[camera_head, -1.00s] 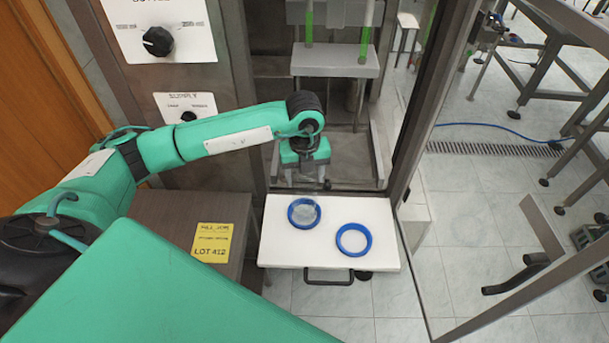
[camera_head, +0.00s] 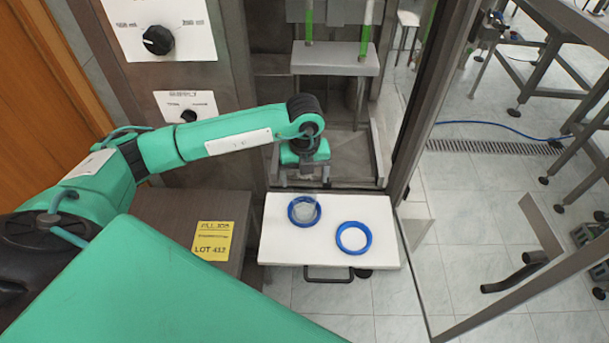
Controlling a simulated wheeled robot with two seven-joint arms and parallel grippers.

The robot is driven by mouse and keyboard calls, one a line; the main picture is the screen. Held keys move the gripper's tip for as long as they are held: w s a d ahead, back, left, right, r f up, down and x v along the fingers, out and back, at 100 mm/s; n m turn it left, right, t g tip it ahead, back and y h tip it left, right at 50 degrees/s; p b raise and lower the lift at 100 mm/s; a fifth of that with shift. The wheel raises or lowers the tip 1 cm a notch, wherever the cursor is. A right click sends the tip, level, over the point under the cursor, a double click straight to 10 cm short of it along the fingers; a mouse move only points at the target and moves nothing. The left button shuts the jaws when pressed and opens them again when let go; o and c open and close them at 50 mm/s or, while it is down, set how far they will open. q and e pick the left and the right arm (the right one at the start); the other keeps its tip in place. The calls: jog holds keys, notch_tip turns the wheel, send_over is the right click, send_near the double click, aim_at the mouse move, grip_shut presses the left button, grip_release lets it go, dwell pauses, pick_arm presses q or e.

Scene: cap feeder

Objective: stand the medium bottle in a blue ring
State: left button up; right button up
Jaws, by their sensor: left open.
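Two blue rings lie on a white tray (camera_head: 280,248). A clear, see-through bottle (camera_head: 305,207) shows within the left ring (camera_head: 291,217); it looks upright, though its outline is faint. The right ring (camera_head: 354,252) is empty, with bare white tray inside it. My left gripper (camera_head: 305,184) points down just behind the left ring and the bottle. It is open and apart from the bottle as far as I can see. My right gripper is not in view. I cannot tell the bottle's size class from this view.
A yellow lot card (camera_head: 212,241) lies on the brown cabinet top left of the tray. A metal-framed glass door (camera_head: 497,312) stands open at right. A machine bay with a grey shelf (camera_head: 336,58) and green tubes is behind. Two knobs are on the left panels.

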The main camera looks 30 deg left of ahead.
pick_arm(q)
notch_tip(320, 180, up, 11)
jog(key=shift+b, duration=1.25)
jog(key=shift+r, duration=0.4)
jog(key=shift+r, duration=0.1)
